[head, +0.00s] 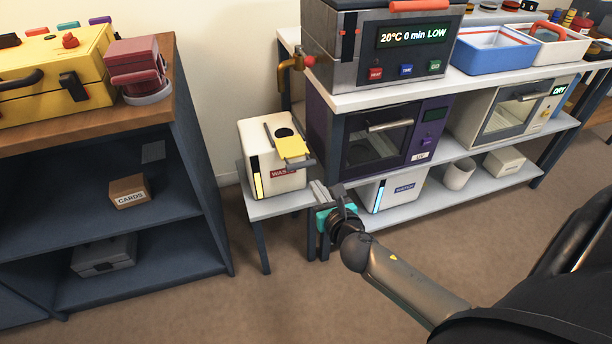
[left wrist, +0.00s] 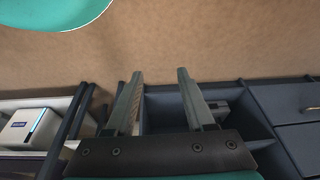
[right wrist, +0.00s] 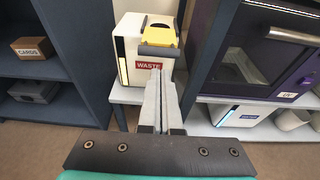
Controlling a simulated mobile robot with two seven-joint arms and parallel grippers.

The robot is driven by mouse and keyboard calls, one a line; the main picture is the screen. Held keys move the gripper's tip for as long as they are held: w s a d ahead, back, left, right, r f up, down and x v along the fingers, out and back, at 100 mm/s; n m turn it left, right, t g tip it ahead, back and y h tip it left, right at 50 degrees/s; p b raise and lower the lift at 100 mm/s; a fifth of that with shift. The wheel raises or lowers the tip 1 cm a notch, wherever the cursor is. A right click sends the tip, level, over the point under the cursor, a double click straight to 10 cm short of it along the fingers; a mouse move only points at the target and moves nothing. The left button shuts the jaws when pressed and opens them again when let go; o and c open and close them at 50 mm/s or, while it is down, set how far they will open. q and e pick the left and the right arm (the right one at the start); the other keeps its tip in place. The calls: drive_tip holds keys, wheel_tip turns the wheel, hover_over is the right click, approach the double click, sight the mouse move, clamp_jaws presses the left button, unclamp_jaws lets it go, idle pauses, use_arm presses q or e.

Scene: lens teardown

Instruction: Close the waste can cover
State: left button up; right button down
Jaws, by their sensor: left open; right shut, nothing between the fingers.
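The white waste can (head: 268,178) stands on a small grey side table, with a red WASTE label on its front. Its yellow cover (head: 291,147) is on top, toward the front edge, and a dark round opening (head: 284,132) shows behind it. The can also shows in the right wrist view (right wrist: 128,49), with the cover (right wrist: 158,36) and its grey front bar. My right gripper (head: 320,190) is shut and empty, in front of the can and a little to its right, apart from it. My left gripper (left wrist: 157,80) is open and empty in the left wrist view, over the floor and shelving.
The side table (head: 270,208) stands between a dark shelf unit (head: 190,140) on the left and a workbench (head: 480,80) on the right. A white water box (head: 390,194) sits on the bench's lower shelf beside my right gripper. A brass tap (head: 290,68) projects above the can. Floor in front is clear.

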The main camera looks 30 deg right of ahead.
sight(303, 167)
use_arm(q)
wheel_tip(303, 167, up, 7)
drive_tip(key=w+t+b, duration=0.1)
drive_tip(key=b, duration=0.2)
drive_tip(key=shift+w+r, duration=0.15)
drive_tip(key=shift+r, duration=0.05)
use_arm(e)
drive_tip(key=shift+x, duration=4.05)
use_arm(q)
drive_tip(key=shift+d, duration=0.1)
use_arm(e)
drive_tip(key=shift+w, duration=0.1)
